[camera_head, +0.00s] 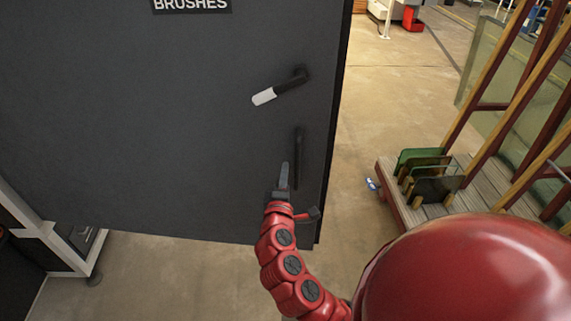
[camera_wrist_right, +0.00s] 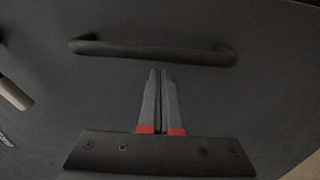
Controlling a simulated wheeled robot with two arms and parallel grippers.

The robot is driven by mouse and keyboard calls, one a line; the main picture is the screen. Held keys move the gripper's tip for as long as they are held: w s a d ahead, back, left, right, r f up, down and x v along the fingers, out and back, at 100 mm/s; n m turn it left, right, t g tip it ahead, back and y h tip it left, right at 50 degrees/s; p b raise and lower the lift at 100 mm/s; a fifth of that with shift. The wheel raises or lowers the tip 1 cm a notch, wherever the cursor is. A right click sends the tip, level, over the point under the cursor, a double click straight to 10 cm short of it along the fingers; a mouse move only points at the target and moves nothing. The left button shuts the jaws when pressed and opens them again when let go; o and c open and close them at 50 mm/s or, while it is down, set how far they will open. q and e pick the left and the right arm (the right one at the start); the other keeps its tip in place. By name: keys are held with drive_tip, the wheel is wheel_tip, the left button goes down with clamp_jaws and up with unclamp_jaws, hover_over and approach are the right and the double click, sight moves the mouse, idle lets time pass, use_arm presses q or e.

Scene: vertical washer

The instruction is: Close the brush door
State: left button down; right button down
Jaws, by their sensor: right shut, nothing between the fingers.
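The dark grey brush door (camera_head: 170,120), labelled BRUSHES at its top, fills the left and middle of the head view. A black lever with a white grip (camera_head: 278,90) sits near its right edge. Below the lever is a black vertical pull handle (camera_head: 299,158). My right gripper (camera_head: 285,168) is shut and empty, just left of the pull handle in the head view. In the right wrist view the shut fingers (camera_wrist_right: 160,75) point at the pull handle (camera_wrist_right: 153,50), with a small gap between them. I cannot tell whether the fingertips touch the door. My left gripper is not in view.
A wooden rack (camera_head: 480,190) with several small panels stands on the floor at the right. A white frame (camera_head: 50,235) stands at the lower left by the door. The concrete floor (camera_head: 385,90) right of the door is mostly clear.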

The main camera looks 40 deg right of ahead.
drive_tip(key=shift+p+x, duration=0.4)
drive_tip(key=shift+x, duration=0.85)
drive_tip(key=shift+w+d, duration=0.1)
